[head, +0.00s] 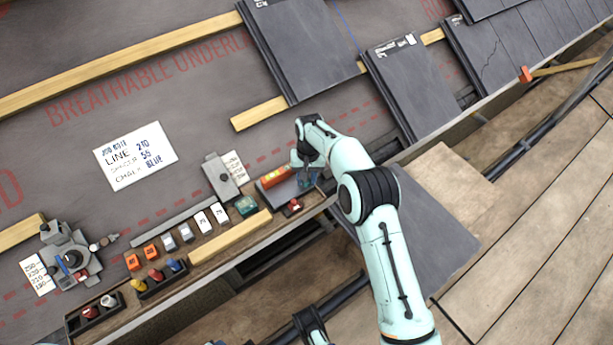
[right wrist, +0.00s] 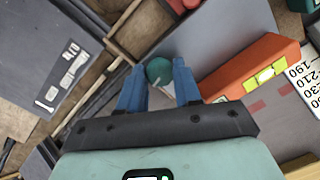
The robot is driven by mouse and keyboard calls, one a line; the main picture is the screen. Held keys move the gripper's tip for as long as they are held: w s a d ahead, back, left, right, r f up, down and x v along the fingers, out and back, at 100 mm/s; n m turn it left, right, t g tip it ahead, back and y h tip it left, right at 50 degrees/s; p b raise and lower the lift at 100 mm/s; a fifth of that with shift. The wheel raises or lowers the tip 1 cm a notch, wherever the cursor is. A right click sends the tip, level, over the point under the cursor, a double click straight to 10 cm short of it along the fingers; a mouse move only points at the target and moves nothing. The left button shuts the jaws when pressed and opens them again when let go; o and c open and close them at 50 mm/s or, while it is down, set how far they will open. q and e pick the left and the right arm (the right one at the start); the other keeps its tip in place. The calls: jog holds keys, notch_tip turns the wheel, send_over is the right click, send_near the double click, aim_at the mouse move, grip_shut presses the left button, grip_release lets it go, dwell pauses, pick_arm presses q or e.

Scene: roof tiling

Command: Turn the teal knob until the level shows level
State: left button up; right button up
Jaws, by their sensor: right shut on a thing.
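The teal knob (right wrist: 159,71) sits between the two blue fingers of my right gripper (right wrist: 157,84) in the right wrist view; the gripper is shut on it. In the head view my right gripper (head: 307,163) reaches down over the knob and mostly hides it. The level (head: 274,177) is an orange-red block just left of the gripper. It also shows in the right wrist view (right wrist: 235,72), with a yellow-green vial (right wrist: 264,77) on it. The bubble is too small to read.
A teal-green block (head: 245,206) and a grey plate tool (head: 222,175) stand left of the level. A small red knob (head: 294,205) is in front. Slate tiles (head: 410,90) lie behind. A written note (head: 135,156) and a clamp-like device (head: 70,256) are farther left.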

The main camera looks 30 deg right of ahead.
pick_arm(q)
jog(key=shift+s+d+r, duration=0.1)
jog(key=shift+s+r, duration=0.05)
jog(key=shift+s, duration=0.1)
pick_arm(e)
jog(key=shift+s+d+f+m, duration=0.1)
jog(key=shift+f+m, duration=0.05)
jog(key=shift+m, duration=0.4)
jog(key=shift+s+f+m, duration=0.1)
jog(key=shift+m, duration=0.45)
jog(key=o, duration=1)
jog(key=shift+o, duration=0.2)
jog(key=shift+w+r, duration=0.1)
jog(key=shift+r, duration=0.25)
pick_arm(q)
jog(key=shift+g+h, duration=0.4)
jog(key=shift+g, duration=0.3)
jog(key=s+r+p, duration=0.1)
jog(key=s+d+r+p, duration=0.1)
jog(key=s, duration=0.1)
jog(key=s+d+r+p, duration=0.1)
jog(key=shift+s+d, duration=0.15)
pick_arm(e)
notch_tip(320, 180, up, 13)
jog(key=d, duration=0.1)
jog(key=shift+w, duration=0.25)
jog(key=shift+f, duration=0.1)
